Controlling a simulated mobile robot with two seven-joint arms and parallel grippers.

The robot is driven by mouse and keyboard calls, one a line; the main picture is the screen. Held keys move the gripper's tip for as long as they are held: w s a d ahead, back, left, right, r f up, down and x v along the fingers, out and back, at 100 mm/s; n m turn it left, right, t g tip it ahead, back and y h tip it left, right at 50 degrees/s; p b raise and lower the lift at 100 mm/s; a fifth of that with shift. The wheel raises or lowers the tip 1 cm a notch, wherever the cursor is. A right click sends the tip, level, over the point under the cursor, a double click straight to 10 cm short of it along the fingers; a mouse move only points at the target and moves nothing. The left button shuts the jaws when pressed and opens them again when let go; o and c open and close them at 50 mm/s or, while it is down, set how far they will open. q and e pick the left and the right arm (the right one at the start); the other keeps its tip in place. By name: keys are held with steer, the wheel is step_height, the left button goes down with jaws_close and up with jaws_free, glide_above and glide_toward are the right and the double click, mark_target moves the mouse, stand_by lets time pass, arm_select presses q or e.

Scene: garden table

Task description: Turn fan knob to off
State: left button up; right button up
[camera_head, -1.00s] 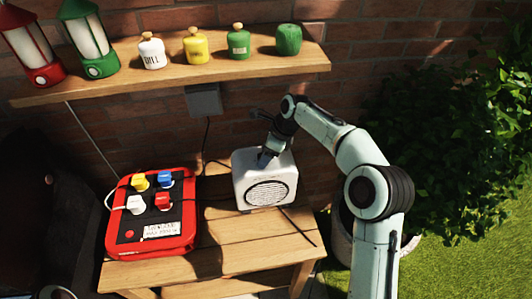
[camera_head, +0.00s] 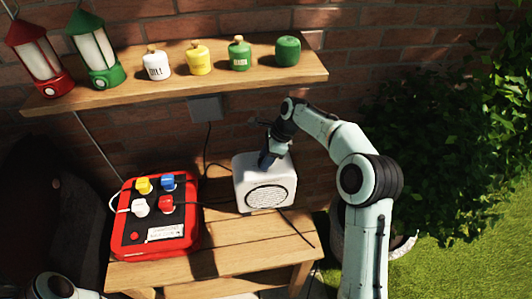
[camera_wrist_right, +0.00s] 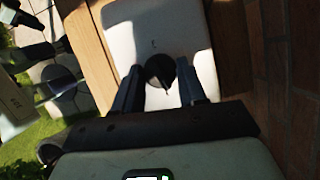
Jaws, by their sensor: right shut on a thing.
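The fan is a white box (camera_head: 281,174) with a round dark grille on its front, standing on the wooden table. Its dark round knob (camera_wrist_right: 160,69) is on the white top face, seen in the right wrist view. My right gripper (camera_head: 268,163) reaches down onto the fan's top from behind right. In the right wrist view its two fingers (camera_wrist_right: 158,84) stand on either side of the knob and are shut on it. In the head view the gripper hides the knob. My left gripper cannot be made out; only part of my left arm shows at the bottom left.
A red box (camera_head: 122,239) with yellow, blue, white and red knobs stands left on the table (camera_head: 232,254). A shelf (camera_head: 215,84) above holds lanterns (camera_head: 95,52) and small canisters (camera_head: 239,55). A brick wall is behind; a bush (camera_head: 435,150) is at right.

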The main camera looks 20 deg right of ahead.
steer(key=shift+w+r+n+g+p, duration=0.15)
steer(key=shift+w+n+g+p, duration=0.25)
steer(key=shift+n, duration=0.5)
steer(key=shift+s+n+g, duration=0.1)
steer(key=shift+n+g, duration=0.3)
steer(key=shift+n, duration=0.6)
steer(key=n, duration=0.1)
steer(key=n+g, duration=0.1)
steer(key=n, duration=0.1)
steer(key=n+g, duration=0.1)
steer(key=n, duration=0.1)
steer(key=shift+f, duration=0.25)
arm_select(q)
steer(key=w+r, duration=0.2)
steer(key=w, duration=0.1)
steer(key=shift+r, duration=0.2)
arm_select(e)
steer(key=n+g, duration=0.1)
steer(key=n, duration=0.2)
steer(key=n+h, duration=0.1)
steer(key=n, duration=0.1)
steer(key=shift+a+n+g, duration=0.2)
steer(key=shift+n+g, duration=0.2)
steer(key=shift+f, duration=0.1)
steer(key=o, duration=1)
steer(key=shift+a, duration=0.1)
steer(key=shift+o, duration=0.2)
steer(key=shift+w+d, duration=0.2)
